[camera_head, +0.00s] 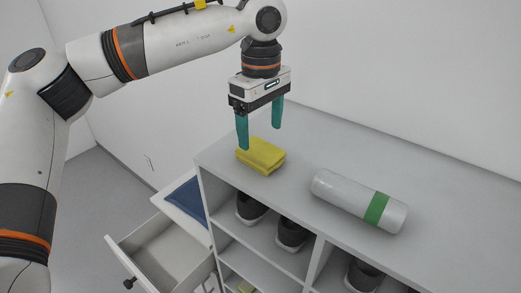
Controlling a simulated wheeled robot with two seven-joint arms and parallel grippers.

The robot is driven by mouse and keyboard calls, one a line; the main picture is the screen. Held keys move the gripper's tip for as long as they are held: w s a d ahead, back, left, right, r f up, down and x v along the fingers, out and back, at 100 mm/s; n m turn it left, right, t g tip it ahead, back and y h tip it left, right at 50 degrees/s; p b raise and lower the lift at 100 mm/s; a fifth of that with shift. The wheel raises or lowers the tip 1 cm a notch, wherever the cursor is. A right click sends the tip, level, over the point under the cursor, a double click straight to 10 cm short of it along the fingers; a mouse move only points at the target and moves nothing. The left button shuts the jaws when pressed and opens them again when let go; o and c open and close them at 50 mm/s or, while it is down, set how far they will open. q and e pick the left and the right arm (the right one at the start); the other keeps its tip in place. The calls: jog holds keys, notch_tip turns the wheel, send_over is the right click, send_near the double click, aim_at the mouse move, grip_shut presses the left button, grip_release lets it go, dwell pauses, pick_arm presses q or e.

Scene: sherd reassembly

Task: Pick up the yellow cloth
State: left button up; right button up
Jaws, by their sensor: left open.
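The yellow cloth (262,157) lies folded on the grey-white cabinet top, near its left front corner. My left gripper (260,137) points down from above, with its two teal fingers spread apart. The fingers are empty; the left fingertip overlaps the cloth's upper left edge in the picture, and the right fingertip is behind and above the cloth. I cannot tell whether a finger touches the cloth. My right gripper does not show.
A white cylinder with a green band (376,208) lies on the cabinet top (440,178) to the right of the cloth. Dark shoes (292,233) stand in the shelves below. An open drawer (163,248) and a blue item (187,200) are at the lower left. A wall is behind.

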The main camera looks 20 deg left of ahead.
aim_at(260, 148)
pick_arm(q)
jog(key=f, duration=0.1)
jog(key=f+p, duration=0.1)
jog(key=f, duration=0.1)
jog(key=shift+s+f+p, duration=0.25)
jog(key=shift+s+p, duration=0.05)
jog(key=shift+a+f, duration=0.1)
jog(key=shift+f, duration=0.35)
jog(key=shift+w, duration=0.1)
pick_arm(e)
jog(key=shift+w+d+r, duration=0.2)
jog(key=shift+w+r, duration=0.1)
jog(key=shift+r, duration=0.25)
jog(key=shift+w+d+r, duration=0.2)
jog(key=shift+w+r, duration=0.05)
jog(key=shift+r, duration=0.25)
pick_arm(q)
jog(key=c, duration=1.1)
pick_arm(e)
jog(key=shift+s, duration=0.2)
